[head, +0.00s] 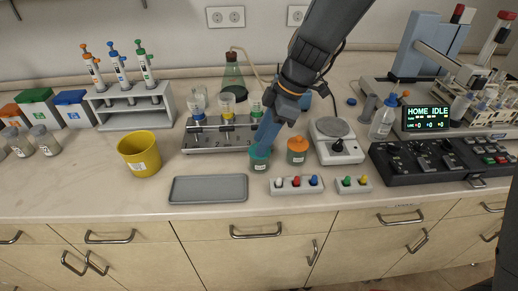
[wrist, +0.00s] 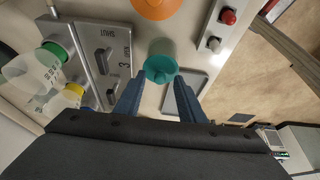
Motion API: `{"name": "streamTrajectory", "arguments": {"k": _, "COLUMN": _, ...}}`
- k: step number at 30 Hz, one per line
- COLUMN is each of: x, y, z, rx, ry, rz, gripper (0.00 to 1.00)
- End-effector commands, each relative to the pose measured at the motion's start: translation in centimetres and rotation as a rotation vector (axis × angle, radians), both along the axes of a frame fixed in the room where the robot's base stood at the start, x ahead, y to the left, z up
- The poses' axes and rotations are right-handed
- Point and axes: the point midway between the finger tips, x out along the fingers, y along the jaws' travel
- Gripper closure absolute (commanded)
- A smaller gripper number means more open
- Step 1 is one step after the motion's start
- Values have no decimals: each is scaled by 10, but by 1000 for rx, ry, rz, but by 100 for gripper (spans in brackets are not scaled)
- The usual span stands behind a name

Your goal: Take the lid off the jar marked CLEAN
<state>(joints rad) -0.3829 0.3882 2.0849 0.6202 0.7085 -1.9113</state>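A jar with a teal lid (head: 260,158) stands on the bench, and its knobbed lid shows in the wrist view (wrist: 161,68). A second jar with an orange lid (head: 297,148) stands to its right; its lid is partly in the wrist view (wrist: 153,7). Both jars carry small labels, too small to read, so I cannot tell which is marked CLEAN. My gripper (head: 262,146) points down over the teal-lidded jar. Its blue fingers (wrist: 160,84) are apart, one on each side of the teal lid. I cannot tell whether they touch it.
A grey tray (head: 208,189) lies at front left, and a yellow tub (head: 139,153) stands beyond it. A rack with flasks (head: 215,140) is close behind the jar. Coloured button boxes (head: 295,186) lie in front, and a small stirrer plate (head: 337,150) stands to the right.

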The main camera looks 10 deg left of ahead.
Motion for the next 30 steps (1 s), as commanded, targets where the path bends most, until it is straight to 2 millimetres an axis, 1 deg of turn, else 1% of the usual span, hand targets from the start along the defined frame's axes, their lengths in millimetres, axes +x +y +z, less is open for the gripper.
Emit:
{"name": "streamTrajectory", "arguments": {"k": 2, "x": 0, "y": 0, "z": 0, "rx": 0, "ry": 0, "rz": 0, "gripper": 64}}
{"name": "streamTrajectory", "arguments": {"k": 3, "x": 0, "y": 0, "z": 0, "rx": 0, "ry": 0, "rz": 1, "gripper": 66}}
{"name": "streamTrajectory", "arguments": {"k": 5, "x": 0, "y": 0, "z": 0, "rx": 0, "ry": 0, "rz": 1, "gripper": 76}}
{"name": "streamTrajectory", "arguments": {"k": 9, "x": 0, "y": 0, "z": 0, "rx": 0, "ry": 0, "rz": 1, "gripper": 100}}
{"name": "streamTrajectory", "arguments": {"k": 17, "x": 0, "y": 0, "z": 0, "rx": 0, "ry": 0, "rz": 1, "gripper": 100}}
{"name": "streamTrajectory", "arguments": {"k": 20, "x": 0, "y": 1, "z": 4, "rx": 1, "ry": -1, "rz": 1, "gripper": 100}}
{"name": "streamTrajectory", "arguments": {"k": 23, "x": 1, "y": 1, "z": 15, "rx": 2, "ry": -4, "rz": 3, "gripper": 100}}
{"name": "streamTrajectory", "arguments": {"k": 25, "x": 1, "y": 1, "z": 26, "rx": 2, "ry": -5, "rz": 2, "gripper": 100}}
{"name": "streamTrajectory", "arguments": {"k": 30, "x": 2, "y": 1, "z": 60, "rx": 2, "ry": -6, "rz": 2, "gripper": 100}}
